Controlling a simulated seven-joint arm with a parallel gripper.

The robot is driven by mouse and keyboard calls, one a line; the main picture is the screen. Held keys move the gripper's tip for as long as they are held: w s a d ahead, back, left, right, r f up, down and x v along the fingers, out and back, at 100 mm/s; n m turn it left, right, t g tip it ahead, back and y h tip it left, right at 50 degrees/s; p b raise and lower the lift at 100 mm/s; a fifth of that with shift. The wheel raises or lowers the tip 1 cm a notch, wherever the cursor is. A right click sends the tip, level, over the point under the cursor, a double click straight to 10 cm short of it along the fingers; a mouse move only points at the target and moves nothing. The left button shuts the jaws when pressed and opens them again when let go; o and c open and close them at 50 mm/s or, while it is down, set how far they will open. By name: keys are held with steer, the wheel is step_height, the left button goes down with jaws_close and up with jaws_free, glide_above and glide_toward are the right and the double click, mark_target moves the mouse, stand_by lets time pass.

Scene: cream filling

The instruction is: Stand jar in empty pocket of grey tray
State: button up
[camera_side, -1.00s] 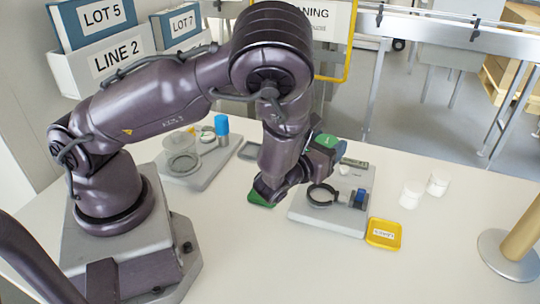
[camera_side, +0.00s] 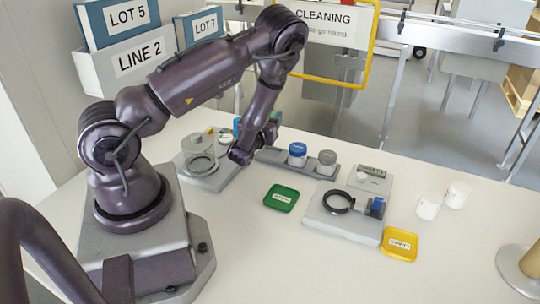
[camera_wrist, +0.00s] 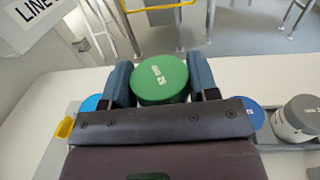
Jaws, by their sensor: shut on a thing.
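A jar with a green lid (camera_wrist: 160,80) is between the two fingers of my gripper (camera_wrist: 160,63) in the wrist view; the gripper is shut on it. In the side view my gripper (camera_side: 242,156) hangs at the left end of the long grey tray (camera_side: 268,155), and the held jar is not clearly visible there. A blue-lidded jar (camera_side: 297,154) and a grey-lidded jar (camera_side: 326,163) stand in the tray's middle and right part. I cannot tell how high the held jar is above the tray; its left end is partly hidden by my gripper.
A station with a clear cylinder (camera_side: 199,154) stands left of my gripper. A green mat (camera_side: 281,198) lies in front of the tray. A scale with a black ring (camera_side: 338,203), a yellow mat (camera_side: 400,243) and two white jars (camera_side: 429,206) are to the right.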

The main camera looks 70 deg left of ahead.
steer(key=shift+s+a+f, duration=0.1)
steer(key=shift+s+a, duration=0.05)
steer(key=shift+a, duration=0.25)
steer(key=shift+w+d+m+t+h, duration=0.35)
steer(key=shift+w+m+t+h, duration=0.05)
steer(key=shift+t, duration=0.1)
steer(key=shift+w+d, duration=0.1)
glide_above(270, 155)
step_height(270, 155, down, 8)
steer(key=shift+r, duration=0.2)
steer(key=o, duration=1)
steer(key=shift+f, duration=0.15)
steer(key=shift+c, duration=0.2)
